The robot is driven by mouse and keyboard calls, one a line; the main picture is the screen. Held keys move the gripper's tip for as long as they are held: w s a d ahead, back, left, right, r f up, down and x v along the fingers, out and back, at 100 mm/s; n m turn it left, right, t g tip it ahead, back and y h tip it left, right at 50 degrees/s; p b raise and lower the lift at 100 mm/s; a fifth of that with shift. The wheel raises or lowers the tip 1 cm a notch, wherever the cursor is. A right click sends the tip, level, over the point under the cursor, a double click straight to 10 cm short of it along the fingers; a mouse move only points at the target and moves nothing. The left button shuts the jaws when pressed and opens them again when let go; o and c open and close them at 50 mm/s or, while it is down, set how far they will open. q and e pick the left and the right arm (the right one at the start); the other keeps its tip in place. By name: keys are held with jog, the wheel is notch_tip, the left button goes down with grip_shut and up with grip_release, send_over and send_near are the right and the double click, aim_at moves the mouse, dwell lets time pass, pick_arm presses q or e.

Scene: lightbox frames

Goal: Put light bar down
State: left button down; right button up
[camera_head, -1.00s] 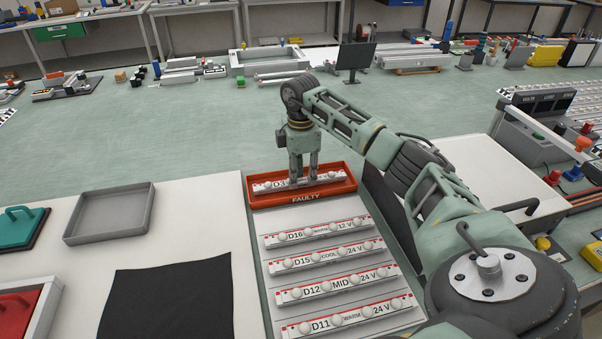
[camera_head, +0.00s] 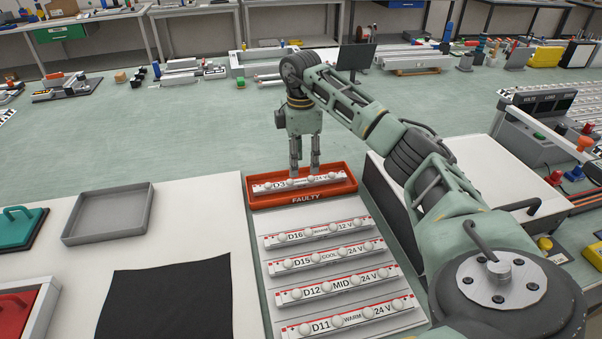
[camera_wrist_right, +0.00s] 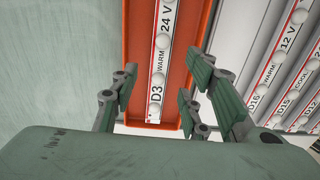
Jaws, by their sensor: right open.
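The light bar labelled D3 WARM 24 V (camera_head: 299,184) lies in the orange FAULTY tray (camera_head: 318,198). It is white with a red stripe and round bulbs. My right gripper (camera_head: 304,172) is above the bar, fingers pointing down. In the right wrist view the fingers of my right gripper (camera_wrist_right: 155,95) stand apart, and the D3 bar (camera_wrist_right: 159,70) shows between them, free of the fingers. The orange tray shows around it in that view (camera_wrist_right: 138,60). My left gripper is not in view.
Several light bars, D16 (camera_head: 318,232), D15 (camera_head: 325,257), D12 (camera_head: 335,286) and D11 (camera_head: 350,318), lie in rows in front of the tray. An empty grey tray (camera_head: 148,213) and a black cloth (camera_head: 165,300) are at left. A dark monitor (camera_head: 356,58) stands behind my arm.

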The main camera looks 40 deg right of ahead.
aim_at(301, 178)
notch_tip(301, 178, up, 7)
dwell(0.3)
jog(key=shift+f, duration=0.2)
dwell(0.3)
